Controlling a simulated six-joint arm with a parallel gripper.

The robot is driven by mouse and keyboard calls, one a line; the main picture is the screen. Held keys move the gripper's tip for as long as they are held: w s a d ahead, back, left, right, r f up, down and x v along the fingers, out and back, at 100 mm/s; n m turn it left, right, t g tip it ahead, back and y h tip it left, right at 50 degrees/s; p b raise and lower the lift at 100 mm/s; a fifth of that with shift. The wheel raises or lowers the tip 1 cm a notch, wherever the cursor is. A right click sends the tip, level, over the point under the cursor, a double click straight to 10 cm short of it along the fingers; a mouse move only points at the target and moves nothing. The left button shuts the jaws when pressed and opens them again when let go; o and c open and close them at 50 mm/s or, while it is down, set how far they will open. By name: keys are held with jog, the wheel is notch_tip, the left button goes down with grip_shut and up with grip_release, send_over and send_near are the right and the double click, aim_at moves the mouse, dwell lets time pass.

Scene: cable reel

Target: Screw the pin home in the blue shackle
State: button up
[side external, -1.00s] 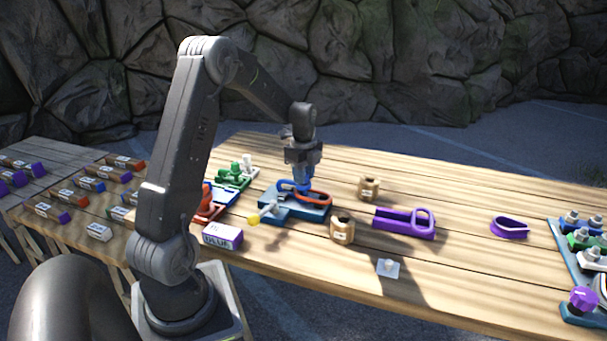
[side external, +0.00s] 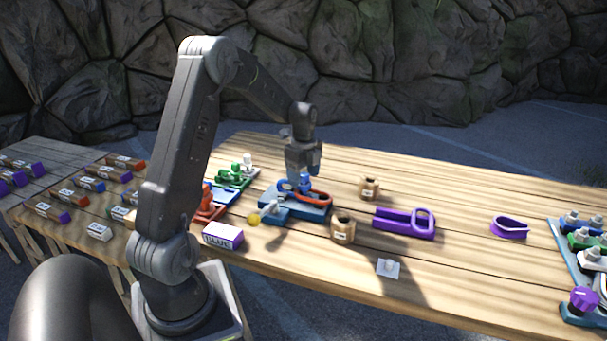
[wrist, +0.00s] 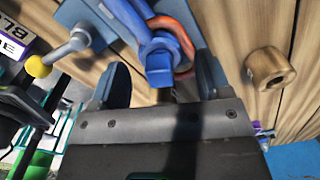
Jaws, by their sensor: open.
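The blue shackle (wrist: 163,40) sits on a blue fixture (side external: 305,213) together with a red-orange link (side external: 320,198). The blue pin head (side external: 305,181) stands upright above the shackle in the side view. In the wrist view, the square pin head (wrist: 160,72) lies between the two fingers of my gripper (wrist: 162,85). The fingers are apart, with a gap on each side of the head. In the side view, my gripper (side external: 304,172) is just over the pin, pointing down. How deep the pin is seated cannot be told.
A yellow-tipped lever (side external: 255,218) projects from the fixture's left side. Tan cylinders (side external: 342,230) and a purple shackle-like part (side external: 404,222) stand to the right. A purple labelled box (side external: 222,236) is at the front left. Green parts (side external: 236,174) stand behind. The right-middle table is mostly clear.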

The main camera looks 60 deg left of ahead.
jog(key=shift+o, duration=0.4)
jog(key=shift+r, duration=0.1)
notch_tip(320, 180, up, 13)
jog(key=s+d+r+n+t, duration=0.1)
jog(key=d+r+n, duration=0.25)
jog(key=d, duration=0.55)
jog(key=s+d+n+t, duration=0.2)
jog(key=s+d+n, duration=0.3)
jog(key=d, duration=0.5)
jog(key=s+d+f+n+t, duration=0.1)
jog(key=s+d+n, duration=0.4)
jog(key=s+d, duration=0.5)
jog(key=shift+s+d+f+t, duration=0.15)
jog(key=shift+s+d+t, duration=0.1)
jog(key=shift+d+t, duration=0.5)
